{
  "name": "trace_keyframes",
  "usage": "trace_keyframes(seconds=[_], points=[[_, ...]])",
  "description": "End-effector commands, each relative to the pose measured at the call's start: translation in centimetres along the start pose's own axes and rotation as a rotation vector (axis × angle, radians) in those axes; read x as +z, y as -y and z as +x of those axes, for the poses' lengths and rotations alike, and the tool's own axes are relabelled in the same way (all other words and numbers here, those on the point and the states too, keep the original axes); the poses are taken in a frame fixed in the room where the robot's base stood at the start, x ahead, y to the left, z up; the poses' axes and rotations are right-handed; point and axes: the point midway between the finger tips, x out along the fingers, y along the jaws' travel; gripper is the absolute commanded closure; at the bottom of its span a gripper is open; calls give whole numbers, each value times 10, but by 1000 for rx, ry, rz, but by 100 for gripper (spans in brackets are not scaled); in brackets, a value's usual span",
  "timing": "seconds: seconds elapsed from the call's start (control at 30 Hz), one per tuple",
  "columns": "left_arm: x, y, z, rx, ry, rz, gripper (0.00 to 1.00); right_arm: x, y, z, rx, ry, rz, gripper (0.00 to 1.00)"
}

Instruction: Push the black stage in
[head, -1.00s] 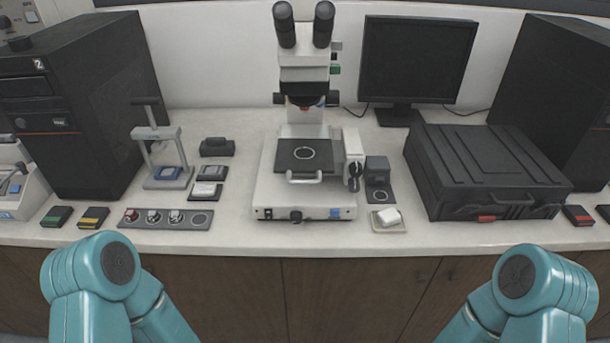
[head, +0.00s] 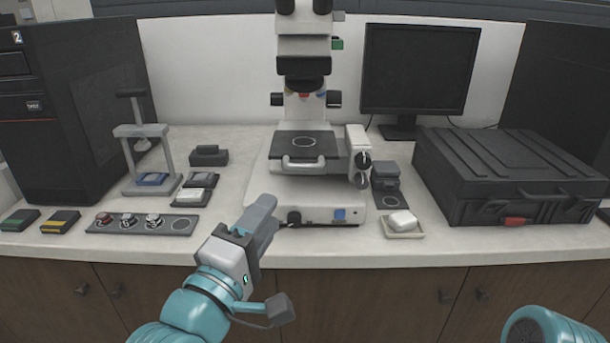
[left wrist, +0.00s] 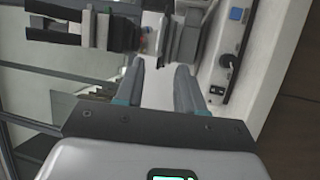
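The black stage (head: 322,145) is a flat dark plate with a pale ring on it and a light handle (head: 303,166) on its front edge. It sits on the white microscope base (head: 262,190), under the objective, with the handle towards me. My left gripper (head: 266,208) is in front of the base's left front corner, apart from the handle. In the left wrist view my left gripper (left wrist: 158,76) has its two fingers apart with nothing between them. The microscope shows turned sideways there. My right gripper is out of view; only part of that arm shows.
A strip with several round pieces (head: 142,224) lies left of my left gripper. A small press (head: 143,131) stands behind it. Right of the base are a white dish (head: 402,235) with a pale block and a large black case (head: 470,185).

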Motion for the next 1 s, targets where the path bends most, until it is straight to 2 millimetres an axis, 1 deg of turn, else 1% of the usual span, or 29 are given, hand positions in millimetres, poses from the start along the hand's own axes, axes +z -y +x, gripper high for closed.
trace_keyframes(seconds=[0.17,0.4,0.5,0.6,0.7,0.8,1.0], points=[[0,-1,35,-4,0,1,62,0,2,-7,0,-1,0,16],[-1,-1,94,-5,-1,1,62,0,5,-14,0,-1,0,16],[-1,-1,116,-5,-1,1,62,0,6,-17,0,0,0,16],[-1,0,133,-6,-1,1,62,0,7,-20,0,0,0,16],[-1,0,146,-4,-1,1,62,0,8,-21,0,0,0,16],[-1,1,153,-5,-1,1,62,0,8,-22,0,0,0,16],[-1,1,156,-4,-1,1,62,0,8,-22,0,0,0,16]])
